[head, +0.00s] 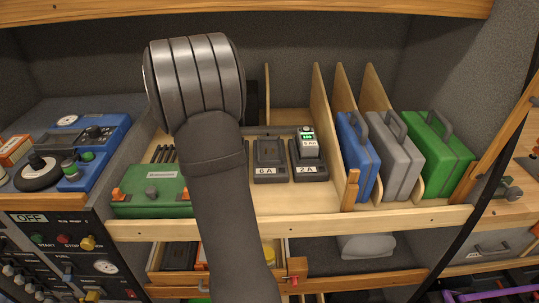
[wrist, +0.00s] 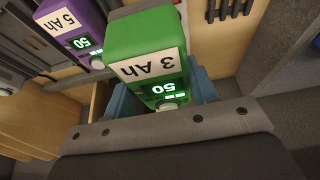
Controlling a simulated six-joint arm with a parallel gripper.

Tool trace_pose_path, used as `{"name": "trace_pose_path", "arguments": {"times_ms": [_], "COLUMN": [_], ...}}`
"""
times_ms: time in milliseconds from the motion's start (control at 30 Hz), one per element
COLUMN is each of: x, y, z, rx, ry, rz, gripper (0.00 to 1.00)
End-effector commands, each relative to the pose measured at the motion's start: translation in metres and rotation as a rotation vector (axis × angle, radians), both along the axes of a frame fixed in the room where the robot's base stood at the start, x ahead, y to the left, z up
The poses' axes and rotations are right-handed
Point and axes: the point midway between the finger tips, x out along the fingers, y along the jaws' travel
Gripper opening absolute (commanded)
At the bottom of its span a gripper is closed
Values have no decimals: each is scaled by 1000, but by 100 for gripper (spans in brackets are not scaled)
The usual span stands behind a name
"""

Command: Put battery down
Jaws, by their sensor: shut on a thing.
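In the wrist view, a green battery (wrist: 147,50) marked 3 Ah, with a lit display reading 50, sits between the blue-grey fingers of my gripper (wrist: 165,97). My gripper is shut on it. A purple battery (wrist: 72,22) marked 5 Ah, also with a lit display, is beside it at the upper left. In the head view my arm hides my gripper and the green battery. A charger marked 6 A (head: 269,160) looks empty. A charger marked 2 A (head: 309,168) carries a battery (head: 307,143) with a green lit display. What lies under the green battery is unclear.
Wooden dividers (head: 322,110) stand right of the chargers. Blue (head: 357,150), grey (head: 394,155) and green (head: 437,150) cases stand upright beyond them. A green box (head: 150,190) is left of my arm. A wooden lip (head: 300,224) edges the shelf; another shelf (head: 300,8) is overhead.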

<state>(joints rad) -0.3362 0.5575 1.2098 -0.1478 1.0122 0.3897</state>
Motion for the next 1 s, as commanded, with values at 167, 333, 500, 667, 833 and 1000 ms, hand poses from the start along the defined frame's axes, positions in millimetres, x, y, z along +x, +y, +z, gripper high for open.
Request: {"name": "trace_pose_path", "arguments": {"times_ms": [167, 333, 500, 667, 833, 1000], "x": [1, -7, -24, -44, -63, -72], "y": [-71, -145, -213, -269, -308, -325], "z": [7, 11, 16, 19, 22, 22], "rx": [1, 3, 5, 4, 3, 1], "ry": [8, 14, 13, 6, -4, -8], "rz": [-10, -10, -9, -8, -6, -3], "gripper": [14, 14, 14, 14, 14, 14]}}
